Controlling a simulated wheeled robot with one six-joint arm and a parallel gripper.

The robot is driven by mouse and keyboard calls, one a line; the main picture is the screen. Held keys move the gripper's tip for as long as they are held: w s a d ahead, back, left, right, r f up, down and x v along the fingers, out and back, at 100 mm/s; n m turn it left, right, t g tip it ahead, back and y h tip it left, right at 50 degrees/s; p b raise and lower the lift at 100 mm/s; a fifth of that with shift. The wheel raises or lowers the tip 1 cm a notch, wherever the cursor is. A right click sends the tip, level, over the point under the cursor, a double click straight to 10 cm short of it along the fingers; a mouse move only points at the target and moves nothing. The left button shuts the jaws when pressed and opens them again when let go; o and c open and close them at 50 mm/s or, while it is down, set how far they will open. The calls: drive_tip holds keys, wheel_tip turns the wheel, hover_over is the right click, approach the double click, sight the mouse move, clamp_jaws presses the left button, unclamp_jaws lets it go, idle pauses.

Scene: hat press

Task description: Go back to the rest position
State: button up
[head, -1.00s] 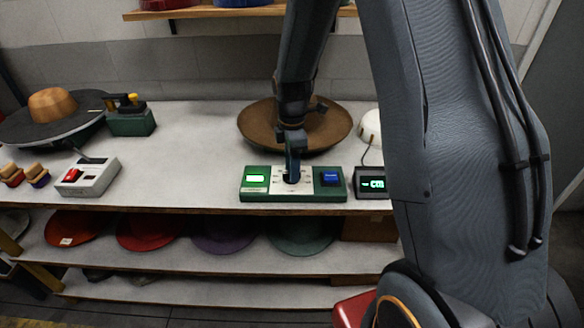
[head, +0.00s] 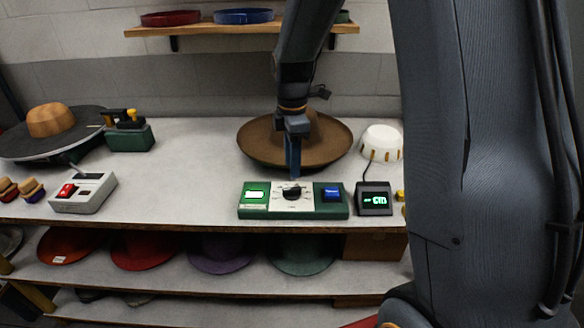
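My gripper (head: 293,170) points down above the green control box (head: 294,212), just behind and over its black dial knob (head: 292,192). It is seen edge-on, so I cannot tell whether its fingers are open or shut. No object shows in it. The control box has a lit white button on the left, the dial in the middle and a blue button (head: 331,194) on the right. A brown hat (head: 260,140) lies on the bench behind my gripper, partly hidden by it.
A small display (head: 374,199) with green digits and a white dome (head: 381,141) stand to the right. A grey switch box (head: 83,196), a green block (head: 131,138) and a hat form (head: 50,120) are on the left. A shelf (head: 242,31) hangs behind. The bench's middle left is clear.

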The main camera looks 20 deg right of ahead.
idle(0.4)
drive_tip(key=s+f+m+t+b, duration=0.1)
drive_tip(key=s+f+m+b, duration=0.1)
drive_tip(key=s+m, duration=1.5)
drive_tip(key=shift+s+a+f+m, duration=0.2)
drive_tip(key=shift+s+a+m, duration=0.05)
drive_tip(key=shift+a+m, duration=0.05)
